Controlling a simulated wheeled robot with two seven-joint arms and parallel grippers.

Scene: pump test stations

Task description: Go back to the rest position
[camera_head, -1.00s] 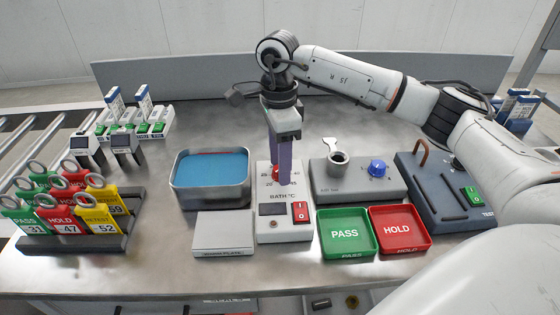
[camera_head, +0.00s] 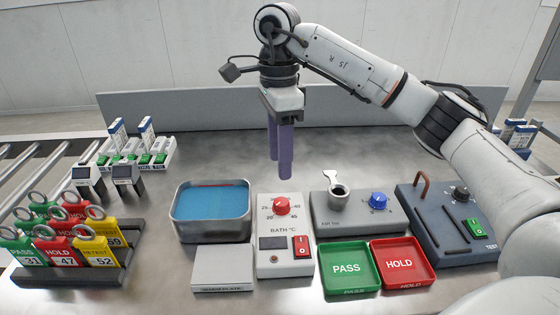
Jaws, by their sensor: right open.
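My right gripper (camera_head: 280,158) hangs with its purple fingers pointing down, above and behind the bath control box (camera_head: 271,240). The fingers show a narrow gap between them and hold nothing. They are clear of the box's red knob (camera_head: 281,206). My right arm (camera_head: 345,62) comes in from the right and reaches across the back of the bench. My left gripper does not show.
A bath of blue liquid (camera_head: 211,211) stands left of the control box. The green PASS tray (camera_head: 347,292) and red HOLD tray (camera_head: 402,283) lie at front right. The grey air station (camera_head: 357,222), test station (camera_head: 450,236) and tag rack (camera_head: 120,270) stand nearby.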

